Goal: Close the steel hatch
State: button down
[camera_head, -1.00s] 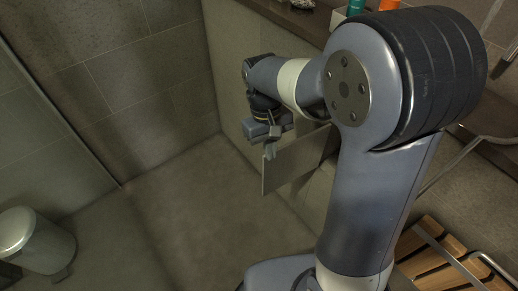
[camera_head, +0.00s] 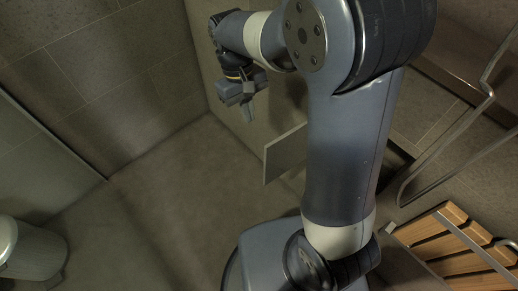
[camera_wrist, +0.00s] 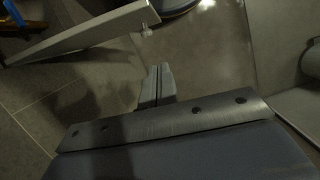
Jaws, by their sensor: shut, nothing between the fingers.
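The steel hatch (camera_head: 285,155) is a flat grey panel that stands open, sticking out from the vanity front beside my arm. Its hinge side and part of the opening are hidden behind my arm in the head view. A pale panel that looks like the hatch (camera_wrist: 85,32) crosses the upper left of the wrist view at a slant. My gripper (camera_head: 249,112) is above and to the left of the hatch, pointing down, apart from it. In the wrist view its fingers (camera_wrist: 157,85) are together with nothing between them, and floor shows between them and the panel.
A round metal bin (camera_head: 35,252) stands at the lower left. A slatted wooden bench (camera_head: 450,240) and metal rails (camera_head: 445,145) are at the right. Tiled walls (camera_head: 100,80) close off the back. The floor (camera_head: 165,205) left of the hatch is clear.

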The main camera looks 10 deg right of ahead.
jog(key=s+d+b+x, duration=0.1)
jog(key=s+b+x, duration=0.1)
jog(key=x, duration=1)
jog(key=shift+s+d+b, duration=0.3)
jog(key=shift+b, duration=0.6)
